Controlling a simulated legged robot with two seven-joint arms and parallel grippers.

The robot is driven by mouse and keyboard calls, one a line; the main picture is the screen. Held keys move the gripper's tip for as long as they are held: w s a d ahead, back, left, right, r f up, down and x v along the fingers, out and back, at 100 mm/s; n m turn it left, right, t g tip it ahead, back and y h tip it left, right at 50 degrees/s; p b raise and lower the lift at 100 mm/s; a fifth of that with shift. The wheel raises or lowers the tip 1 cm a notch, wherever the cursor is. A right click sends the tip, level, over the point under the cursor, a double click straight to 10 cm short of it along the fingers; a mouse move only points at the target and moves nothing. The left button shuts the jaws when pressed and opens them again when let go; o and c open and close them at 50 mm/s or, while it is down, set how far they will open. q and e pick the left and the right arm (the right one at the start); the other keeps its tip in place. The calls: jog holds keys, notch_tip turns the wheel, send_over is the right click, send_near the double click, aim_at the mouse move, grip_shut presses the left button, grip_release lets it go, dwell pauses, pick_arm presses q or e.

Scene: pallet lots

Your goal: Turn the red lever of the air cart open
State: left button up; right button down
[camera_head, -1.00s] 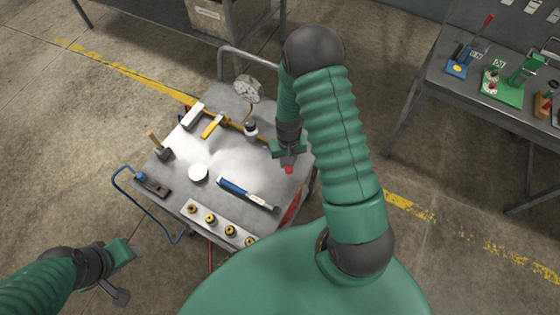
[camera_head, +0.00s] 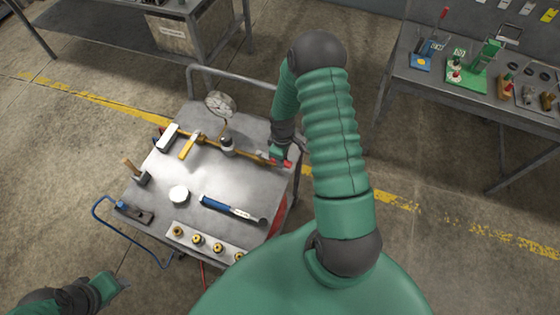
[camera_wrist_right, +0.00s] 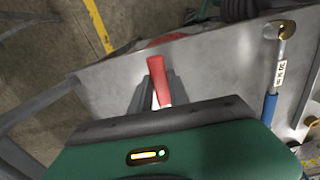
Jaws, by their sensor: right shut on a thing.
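The air cart (camera_head: 150,190) is a grey metal-topped trolley. A brass pipe (camera_head: 205,138) with a round gauge (camera_head: 220,103) runs across its far part. The red lever (camera_head: 287,164) is at the pipe's right end, mostly hidden by my right gripper (camera_head: 279,158). In the right wrist view the red lever (camera_wrist_right: 158,78) sticks up in front of the dark gripper edge, its base hidden. My right gripper is shut on the lever. My left gripper (camera_head: 108,287) is at the bottom left, off the cart, empty; only one finger shows, the other is cut off.
On the cart lie a blue-handled tool (camera_head: 232,208), a hammer (camera_head: 138,173), a white round lid (camera_head: 179,195) and a strip of brass fittings (camera_head: 205,240). A workbench (camera_head: 430,85) with tools stands at the right. Floor between is clear.

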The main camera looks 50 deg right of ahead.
jog(key=shift+w+d+r+n, duration=0.15)
jog(key=shift+w+d+n, duration=0.15)
jog(key=shift+w, duration=0.1)
jog(key=c, duration=1.5)
grip_release()
jog(key=shift+o, duration=1.3)
notch_tip(320, 180, up, 16)
jog(key=shift+r+b, duration=0.2)
jog(key=shift+b, duration=0.25)
